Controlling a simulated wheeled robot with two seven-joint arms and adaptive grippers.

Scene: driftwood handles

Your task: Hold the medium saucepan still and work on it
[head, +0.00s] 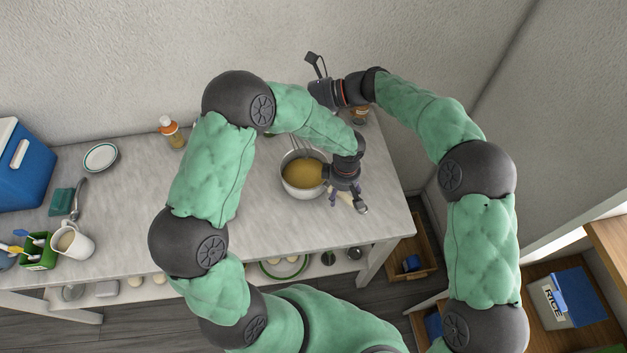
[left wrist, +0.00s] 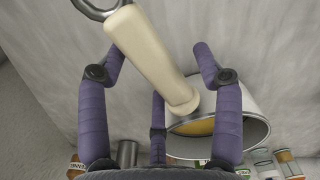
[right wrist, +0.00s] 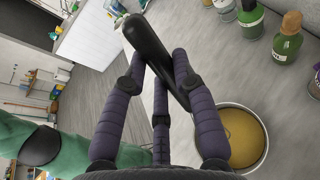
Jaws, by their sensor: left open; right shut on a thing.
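The medium saucepan (head: 288,188) stands on the worktop with yellow-brown contents; it also shows in the left wrist view (left wrist: 258,128) and right wrist view (right wrist: 263,165). Its cream handle (left wrist: 150,60) ends in a metal ring. My left gripper (left wrist: 158,58) is open, with its fingers on either side of the handle; contact cannot be told. My right gripper (right wrist: 156,62) is shut on a black handle (right wrist: 150,50), behind the pan near the wall. Thin wires (head: 296,146) show at the pan's back rim, but my left arm hides part of that area.
On the left are a white plate (head: 101,157), a white jug (head: 72,242) and a blue cooler (head: 22,170). The worktop (head: 125,205) is clear between them and my left arm.

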